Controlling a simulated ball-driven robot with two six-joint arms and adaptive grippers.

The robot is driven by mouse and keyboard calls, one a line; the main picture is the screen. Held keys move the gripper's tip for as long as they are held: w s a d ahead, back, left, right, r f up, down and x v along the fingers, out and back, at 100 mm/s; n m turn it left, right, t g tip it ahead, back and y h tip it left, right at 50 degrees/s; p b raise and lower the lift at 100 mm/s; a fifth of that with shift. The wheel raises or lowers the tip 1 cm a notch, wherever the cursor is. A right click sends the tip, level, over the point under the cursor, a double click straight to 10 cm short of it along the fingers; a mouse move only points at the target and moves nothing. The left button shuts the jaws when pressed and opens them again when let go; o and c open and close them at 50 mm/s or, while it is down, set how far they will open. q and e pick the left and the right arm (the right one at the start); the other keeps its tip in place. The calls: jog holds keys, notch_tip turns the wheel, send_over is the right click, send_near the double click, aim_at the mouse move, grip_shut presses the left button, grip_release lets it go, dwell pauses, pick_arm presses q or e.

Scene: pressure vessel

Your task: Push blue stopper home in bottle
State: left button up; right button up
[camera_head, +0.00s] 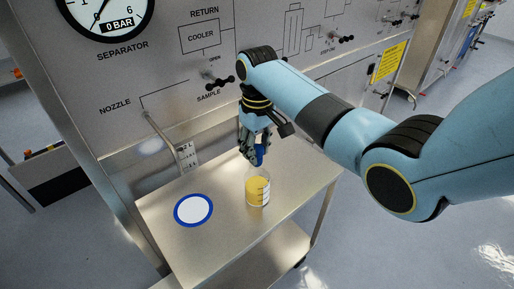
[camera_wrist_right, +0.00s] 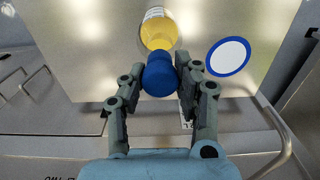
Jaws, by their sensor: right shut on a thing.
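The bottle (camera_head: 257,192) stands upright on the steel table, with clear glass above and yellow contents below. In the right wrist view the bottle (camera_wrist_right: 158,32) shows beyond the fingers. The blue stopper (camera_head: 260,155) is at the bottle's top, between the fingers of my right gripper (camera_head: 254,154). The right wrist view shows the fingers of the right gripper (camera_wrist_right: 160,70) shut on the sides of the blue stopper (camera_wrist_right: 159,76). The stopper overlaps the bottle's neck in that view, so I cannot tell how deep it sits. My left gripper is not in view.
A white disc with a blue rim (camera_head: 193,210) lies on the table (camera_head: 225,250) left of the bottle. A nozzle pipe (camera_head: 160,132) comes down from the grey panel (camera_head: 150,80) behind. The table's right and front parts are clear.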

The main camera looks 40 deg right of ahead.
jog(key=shift+p, duration=0.45)
dwell(0.7)
jog(key=shift+p, duration=0.4)
dwell(0.4)
jog(key=shift+p, duration=0.4)
jog(key=shift+f+b, duration=1)
jog(key=shift+f, duration=0.85)
jog(key=o, duration=1.1)
